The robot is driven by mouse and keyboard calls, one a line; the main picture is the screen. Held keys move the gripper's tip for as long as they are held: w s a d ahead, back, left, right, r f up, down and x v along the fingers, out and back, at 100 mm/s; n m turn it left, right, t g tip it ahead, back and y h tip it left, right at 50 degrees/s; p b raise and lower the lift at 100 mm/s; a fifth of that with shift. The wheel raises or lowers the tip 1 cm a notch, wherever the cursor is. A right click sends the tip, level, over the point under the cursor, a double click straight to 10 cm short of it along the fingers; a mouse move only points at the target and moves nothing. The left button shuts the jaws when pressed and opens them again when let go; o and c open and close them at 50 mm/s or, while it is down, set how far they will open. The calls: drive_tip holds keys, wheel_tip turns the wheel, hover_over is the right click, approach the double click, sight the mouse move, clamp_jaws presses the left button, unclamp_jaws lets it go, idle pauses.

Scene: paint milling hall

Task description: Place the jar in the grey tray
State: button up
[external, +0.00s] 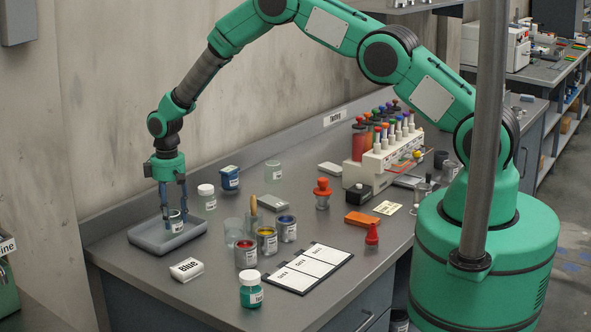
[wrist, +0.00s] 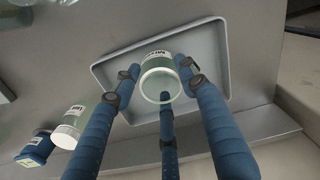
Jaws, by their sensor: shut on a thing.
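A small clear glass jar with a white label (external: 176,227) is between the blue fingers of my gripper (external: 174,214). In the wrist view the jar (wrist: 160,80) has fingers on both sides and one below it, shut on it. The grey tray (external: 143,243) lies at the left end of the bench. The jar is within the tray's outline in both views, and the tray (wrist: 222,58) shows bare floor around it. I cannot tell whether the jar's base touches the tray floor.
Open paint cups (external: 246,256), a glass beaker (external: 234,232) and a white labelled block (external: 187,269) are nearby. A green jar (external: 251,292) stands at the front edge.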

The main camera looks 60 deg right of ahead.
drive_tip(key=shift+f, duration=0.6)
drive_tip(key=shift+f, duration=0.2)
drive_tip(key=o, duration=1)
drive_tip(key=shift+o, duration=0.2)
drive_tip(key=shift+r, duration=0.15)
wheel_tip(320, 180, up, 12)
drive_tip(key=b, duration=0.1)
idle(0.3)
